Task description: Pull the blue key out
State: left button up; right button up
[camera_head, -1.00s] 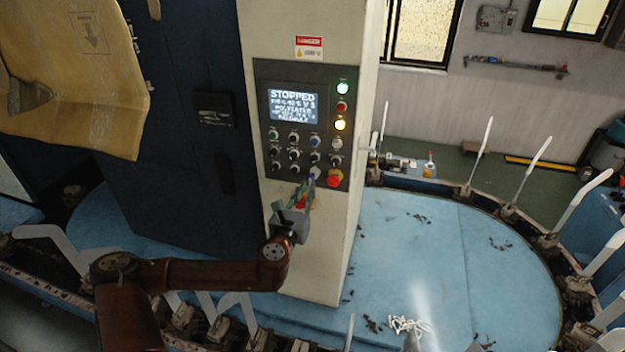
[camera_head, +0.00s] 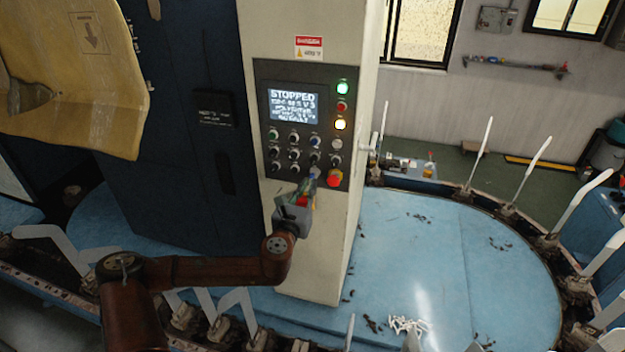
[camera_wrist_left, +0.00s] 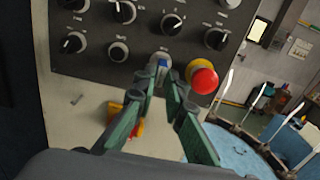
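The blue key (camera_wrist_left: 162,65) stands in the key switch low on the control panel (camera_wrist_left: 98,62), just left of the red emergency stop button (camera_wrist_left: 203,78). My left gripper (camera_wrist_left: 161,80) reaches up to it with green-padded fingers, and the fingertips lie on either side of the key with a narrow gap between them. The gripper looks open; contact with the key cannot be made out. In the head view my left gripper (camera_head: 314,178) is at the panel's lower edge and covers the key. My right gripper is not seen.
The emergency stop button (camera_head: 334,178) is close to my fingers. A blue platform (camera_head: 420,250) with white sock forms (camera_head: 575,200) around its edge surrounds the cream column (camera_head: 330,230).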

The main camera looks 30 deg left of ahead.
pick_arm(q)
jog(key=shift+x, duration=1.25)
jog(key=shift+s+d+p, duration=0.1)
jog(key=shift+s+p, duration=0.05)
jog(key=shift+p, duration=0.2)
dwell(0.4)
grip_shut()
jog(key=shift+s, duration=0.15)
jog(key=shift+s+d, duration=0.15)
jog(key=shift+s, duration=0.4)
jog(key=shift+s+p, duration=0.15)
jog(key=shift+p, duration=0.15)
